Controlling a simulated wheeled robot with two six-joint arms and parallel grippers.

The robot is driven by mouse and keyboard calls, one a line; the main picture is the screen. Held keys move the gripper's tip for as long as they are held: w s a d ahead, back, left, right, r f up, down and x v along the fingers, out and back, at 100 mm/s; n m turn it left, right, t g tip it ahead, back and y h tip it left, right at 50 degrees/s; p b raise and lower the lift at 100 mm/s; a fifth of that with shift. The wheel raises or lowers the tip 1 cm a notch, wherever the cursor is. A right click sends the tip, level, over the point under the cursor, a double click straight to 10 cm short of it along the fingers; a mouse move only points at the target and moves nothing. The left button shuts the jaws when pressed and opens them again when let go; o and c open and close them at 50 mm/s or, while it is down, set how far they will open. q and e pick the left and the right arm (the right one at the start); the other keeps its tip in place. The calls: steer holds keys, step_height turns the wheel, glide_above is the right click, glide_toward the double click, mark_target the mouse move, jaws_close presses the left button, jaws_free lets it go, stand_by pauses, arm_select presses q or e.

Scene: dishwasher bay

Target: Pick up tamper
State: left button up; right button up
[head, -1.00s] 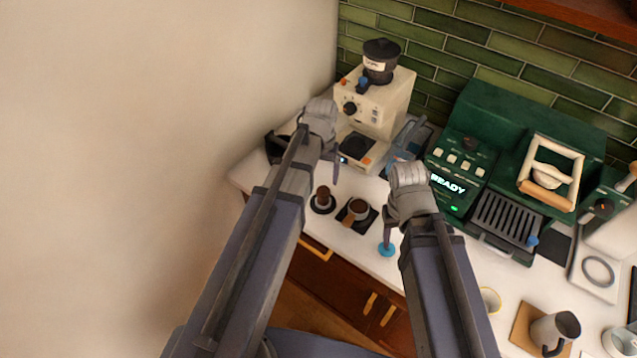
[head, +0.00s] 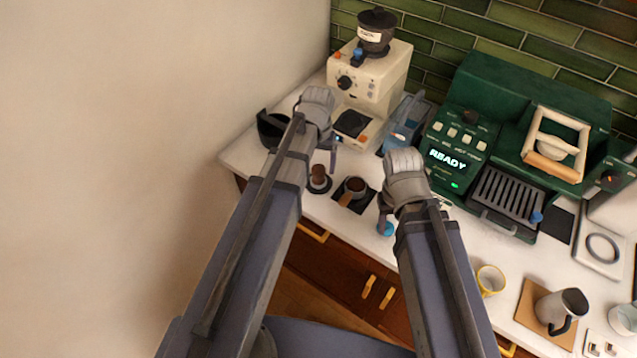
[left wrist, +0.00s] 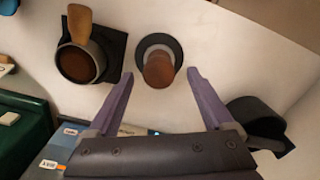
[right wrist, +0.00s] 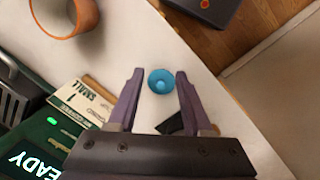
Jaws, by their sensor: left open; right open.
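The tamper (head: 319,175), with a brown wooden handle, stands upright on a round black mat near the counter's front edge. In the left wrist view the tamper (left wrist: 158,69) lies in line with the gap between my left gripper's fingertips (left wrist: 158,75). The left gripper is open and empty; how far its tips are above the tamper is hard to tell. My right gripper (right wrist: 160,72) is open, with a small blue round object (right wrist: 160,81) showing between its fingers. That blue object (head: 386,229) sits at the counter's front edge in the head view.
A portafilter (head: 355,187) on a square black mat stands right of the tamper. Behind are a cream grinder (head: 385,80) and a green espresso machine (head: 475,130). A black container (head: 272,128) stands left, by the wall. A yellow-rimmed mug (head: 490,280) and a pitcher (head: 560,310) are to the right.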

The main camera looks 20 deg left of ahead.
mark_target(319, 169)
arm_select(q)
step_height(319, 169, down, 3)
steer(key=shift+d+b, duration=0.1)
steer(key=shift+b, duration=0.95)
arm_select(e)
step_height(319, 169, down, 3)
steer(key=shift+f, duration=0.1)
arm_select(q)
steer(key=shift+r, duration=0.1)
steer(key=shift+c, duration=0.2)
jaws_close()
